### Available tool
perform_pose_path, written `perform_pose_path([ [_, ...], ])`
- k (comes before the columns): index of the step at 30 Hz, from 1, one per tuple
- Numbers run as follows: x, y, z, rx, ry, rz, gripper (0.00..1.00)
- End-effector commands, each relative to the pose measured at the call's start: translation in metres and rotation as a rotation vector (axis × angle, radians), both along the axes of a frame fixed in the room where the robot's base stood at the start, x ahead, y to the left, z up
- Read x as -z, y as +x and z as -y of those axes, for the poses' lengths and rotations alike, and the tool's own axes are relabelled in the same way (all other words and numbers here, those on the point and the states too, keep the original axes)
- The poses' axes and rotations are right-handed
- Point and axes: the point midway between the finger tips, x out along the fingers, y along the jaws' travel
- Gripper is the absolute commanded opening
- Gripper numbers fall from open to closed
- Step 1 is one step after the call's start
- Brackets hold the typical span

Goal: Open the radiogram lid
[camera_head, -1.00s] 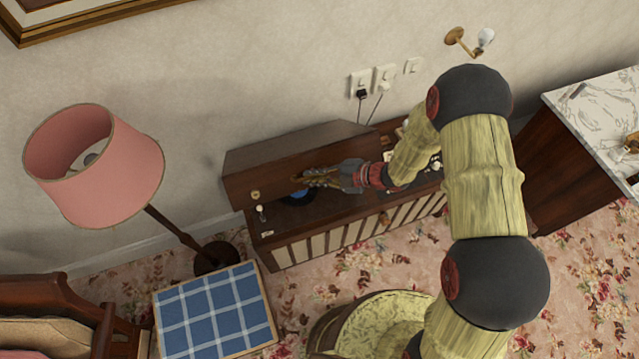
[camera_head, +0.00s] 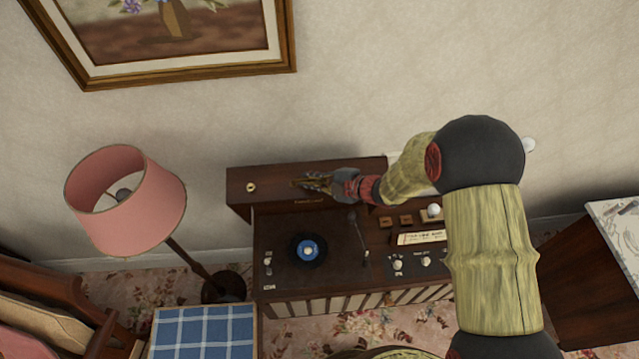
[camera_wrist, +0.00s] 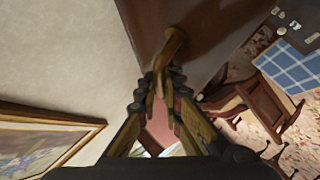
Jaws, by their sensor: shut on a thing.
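The radiogram (camera_head: 330,280) stands against the wall in the head view. Its dark wooden lid (camera_head: 280,182) on the left side is raised far up, near upright, with the turntable and a blue-labelled record (camera_head: 309,250) uncovered below. My gripper (camera_head: 308,184) is at the front edge of the lid, reaching from the right. In the wrist view my gripper (camera_wrist: 160,88) has its fingers together on a brass-coloured lid handle (camera_wrist: 170,48), on the brown lid panel (camera_wrist: 215,30). The fingers hide part of the handle.
A floor lamp with a pink shade (camera_head: 125,200) stands left of the radiogram. A framed picture (camera_head: 180,35) hangs on the wall above. A blue checked stool (camera_head: 203,332) and a wooden chair (camera_head: 50,290) are at lower left. A marble-topped cabinet (camera_head: 615,225) is at right.

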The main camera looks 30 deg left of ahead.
Motion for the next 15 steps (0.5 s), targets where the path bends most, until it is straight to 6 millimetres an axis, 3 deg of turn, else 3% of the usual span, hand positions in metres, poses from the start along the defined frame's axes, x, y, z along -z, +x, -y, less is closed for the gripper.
perform_pose_path([
  [13, -0.0013, 0.0030, -0.0024, 0.008, -0.002, -0.001, 0.00],
  [14, -0.0012, 0.0030, -0.0024, 0.008, -0.002, -0.001, 0.09],
  [15, -0.0010, 0.0029, -0.0023, 0.008, -0.002, -0.001, 0.12],
])
